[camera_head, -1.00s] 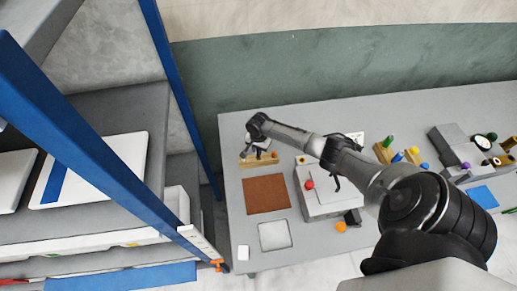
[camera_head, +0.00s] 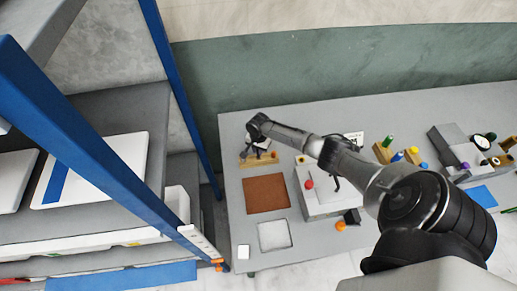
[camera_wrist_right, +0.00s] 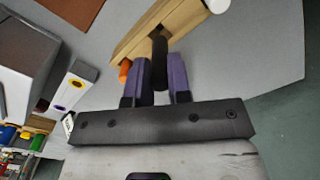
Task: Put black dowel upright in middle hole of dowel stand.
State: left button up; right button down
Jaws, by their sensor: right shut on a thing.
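The dowel stand (camera_wrist_right: 187,24) is a pale wooden block, seen at the top of the right wrist view and at the far left of the table in the head view (camera_head: 247,160). The black dowel (camera_wrist_right: 160,62) is between the purple fingers of my right gripper (camera_wrist_right: 162,82), which is shut on it. The dowel's far end meets the middle of the stand in the picture; I cannot tell whether it is inside the hole. An orange dowel (camera_wrist_right: 125,70) is at one end of the stand and a white dowel (camera_wrist_right: 217,5) at the other. My left gripper is out of view.
A brown mat (camera_head: 266,194) and a pale square tray (camera_head: 274,236) lie in front of the stand. A grey press (camera_head: 322,200) with a red knob (camera_head: 309,184) stands to the right. A blue-posted shelf (camera_head: 180,95) stands to the left.

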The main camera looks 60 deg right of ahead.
jog(key=shift+f+b, duration=0.6)
jog(key=shift+f, duration=0.3)
jog(key=shift+f+b, duration=0.55)
jog(key=shift+f, duration=0.25)
jog(key=shift+f+b, duration=0.45)
jog(key=shift+f, duration=0.25)
jog(key=c, duration=1)
grip_release()
jog(key=shift+r, duration=0.2)
notch_tip(320, 180, up, 13)
jog(key=shift+r+p, duration=0.2)
jog(key=shift+p, duration=0.5)
